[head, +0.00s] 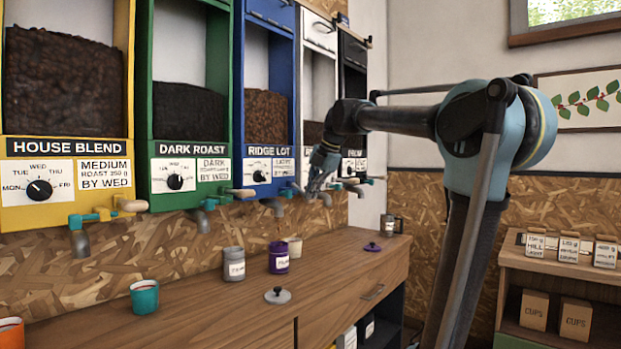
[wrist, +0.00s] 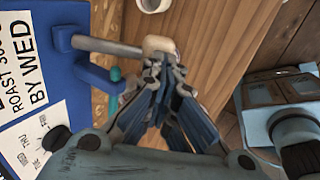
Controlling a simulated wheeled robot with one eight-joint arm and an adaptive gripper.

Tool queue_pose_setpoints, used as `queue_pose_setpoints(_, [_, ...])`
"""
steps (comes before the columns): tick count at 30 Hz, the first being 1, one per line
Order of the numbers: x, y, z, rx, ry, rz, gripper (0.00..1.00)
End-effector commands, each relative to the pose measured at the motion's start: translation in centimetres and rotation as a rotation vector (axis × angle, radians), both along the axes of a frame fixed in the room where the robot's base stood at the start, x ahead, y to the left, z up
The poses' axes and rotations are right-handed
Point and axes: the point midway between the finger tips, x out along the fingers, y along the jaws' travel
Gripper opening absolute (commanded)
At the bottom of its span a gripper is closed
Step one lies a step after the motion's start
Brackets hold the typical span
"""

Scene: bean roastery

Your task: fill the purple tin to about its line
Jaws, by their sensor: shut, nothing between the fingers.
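The purple tin (head: 278,262) stands upright on the wooden counter, with a white label on its side. It appears roughly below the spout (head: 272,207) of the blue RIDGE LOT dispenser (head: 268,110); exact alignment and fill level cannot be told. That dispenser's window shows brown beans. My gripper (head: 316,186) is shut and empty, in front of the dispensers, right of the blue one. In the wrist view my closed fingertips (wrist: 164,76) are close to the pale knob (wrist: 158,45) of a grey lever (wrist: 105,45) on a blue dispenser. Whether they touch it is unclear.
A grey tin (head: 234,266), a pale cup (head: 294,246), a grey lid (head: 278,295), a purple lid (head: 373,247), a teal cup (head: 144,297) and a dark mug (head: 390,225) stand on the counter (head: 335,265). Neighbouring dispensers' levers and spouts jut out from the wall.

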Motion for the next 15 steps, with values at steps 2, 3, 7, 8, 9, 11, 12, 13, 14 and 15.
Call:
queue_pose_setpoints(2, [0.03, 0.02, -0.05, 0.000, 0.000, 0.000, 0.00])
queue_pose_setpoints(3, [0.03, 0.02, -0.05, 0.000, 0.000, 0.000, 0.00])
queue_pose_setpoints(7, [0.02, 0.03, -0.05, 0.000, 0.000, 0.000, 0.00])
queue_pose_setpoints(8, [0.02, 0.03, -0.05, 0.000, 0.000, 0.000, 0.00])
queue_pose_setpoints(9, [0.02, 0.03, -0.05, 0.000, 0.000, 0.000, 0.00])
queue_pose_setpoints(11, [0.01, 0.01, -0.01, 0.000, 0.000, 0.000, 0.00])
queue_pose_setpoints(12, [-0.02, 0.00, 0.07, 0.000, 0.000, 0.000, 0.00])
queue_pose_setpoints(13, [-0.04, -0.04, 0.18, 0.000, 0.000, 0.001, 0.00])
queue_pose_setpoints(14, [-0.09, -0.09, 0.35, 0.000, 0.000, 0.001, 0.00])
queue_pose_setpoints(15, [-0.18, -0.18, 0.64, 0.000, 0.000, 0.001, 0.00])
